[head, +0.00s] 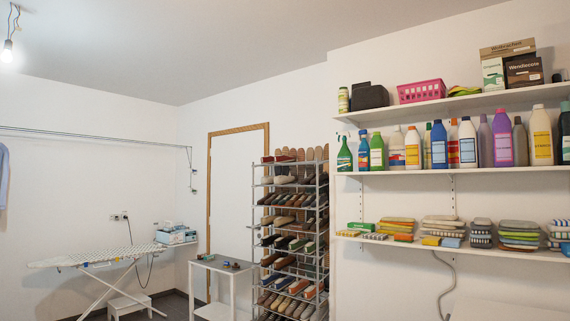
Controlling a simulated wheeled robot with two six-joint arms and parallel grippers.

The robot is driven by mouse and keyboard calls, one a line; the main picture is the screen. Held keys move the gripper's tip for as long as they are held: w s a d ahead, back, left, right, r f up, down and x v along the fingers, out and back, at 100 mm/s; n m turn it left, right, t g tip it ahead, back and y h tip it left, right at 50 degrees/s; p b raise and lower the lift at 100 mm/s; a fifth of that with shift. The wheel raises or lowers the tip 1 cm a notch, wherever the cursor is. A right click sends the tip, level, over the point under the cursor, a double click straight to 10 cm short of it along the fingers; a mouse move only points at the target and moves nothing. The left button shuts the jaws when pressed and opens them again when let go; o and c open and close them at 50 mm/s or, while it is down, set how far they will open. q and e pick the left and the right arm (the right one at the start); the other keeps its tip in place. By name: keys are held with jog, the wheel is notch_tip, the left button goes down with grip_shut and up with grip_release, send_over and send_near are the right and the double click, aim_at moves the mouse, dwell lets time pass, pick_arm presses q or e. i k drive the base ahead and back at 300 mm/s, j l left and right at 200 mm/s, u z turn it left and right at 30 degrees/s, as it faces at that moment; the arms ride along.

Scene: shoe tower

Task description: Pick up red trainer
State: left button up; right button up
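A tall grey shoe rack (328,235) stands right of the door, with several tiers of shoes in brown, black, green and reddish tones. Reddish-orange shoes (299,286) sit on a lower tier. Small dark and reddish items (232,265) lie on a small grey table (215,262) left of the rack; they are too small to identify. I cannot tell which shoe, if any, is the red trainer. Neither of my grippers is in view.
An ironing board (95,256) stands at the left, with a white step stool (128,303) by it. Wall shelves (450,173) at the right hold bottles, a pink basket (421,91) and folded cloths. A closed wood-framed door (238,200) is behind the table.

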aim_at(279, 159)
jog(key=i+j+u, duration=0.35)
jog(key=i, duration=0.45)
jog(key=i+u, duration=0.3)
jog(key=i, duration=2.35)
jog(key=i+z, duration=0.15)
jog(key=i, duration=0.45)
jog(key=i+j+z, duration=0.1)
jog(key=i, duration=0.55)
jog(key=i+j+z, duration=0.15)
jog(key=i, duration=0.45)
jog(key=j, duration=0.1)
